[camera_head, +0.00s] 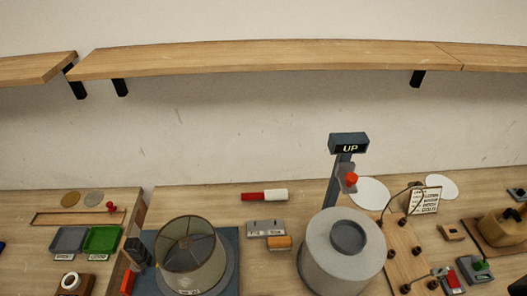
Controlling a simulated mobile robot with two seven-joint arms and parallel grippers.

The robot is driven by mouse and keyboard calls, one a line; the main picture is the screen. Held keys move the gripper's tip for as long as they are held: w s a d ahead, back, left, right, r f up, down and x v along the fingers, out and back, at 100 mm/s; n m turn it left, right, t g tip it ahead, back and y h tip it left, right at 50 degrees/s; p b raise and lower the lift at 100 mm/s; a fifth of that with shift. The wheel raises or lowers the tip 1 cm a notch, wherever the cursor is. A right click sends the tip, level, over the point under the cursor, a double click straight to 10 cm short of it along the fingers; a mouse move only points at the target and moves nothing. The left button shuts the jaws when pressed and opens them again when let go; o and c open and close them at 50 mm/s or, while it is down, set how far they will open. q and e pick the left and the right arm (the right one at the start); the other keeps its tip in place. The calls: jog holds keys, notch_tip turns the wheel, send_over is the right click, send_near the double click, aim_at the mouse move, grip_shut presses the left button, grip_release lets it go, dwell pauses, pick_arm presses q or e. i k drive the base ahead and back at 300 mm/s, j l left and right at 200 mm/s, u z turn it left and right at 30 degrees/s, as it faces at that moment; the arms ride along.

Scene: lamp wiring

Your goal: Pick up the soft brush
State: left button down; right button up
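No object is clearly recognisable as a soft brush at this size. A short rod (264,195), red at its left end and whitish at its right end, lies flat on the bench near the wall; I cannot tell whether it is the brush. Below it is a grey block (264,228) with an orange piece (278,242) at its front right. Neither of my grippers shows in the head view, so nothing held can be seen.
A mesh drum (190,245) stands on a blue base at left centre. Grey (69,240) and green (103,240) trays lie left. A wooden shelf (270,58) overhangs the bench.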

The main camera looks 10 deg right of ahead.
aim_at(277, 244)
jog(key=z, duration=0.4)
jog(key=l+u, duration=0.25)
jog(key=l, duration=0.15)
jog(key=i, duration=0.3)
jog(key=j+z, duration=0.6)
jog(key=j, duration=0.2)
jog(key=k, duration=0.05)
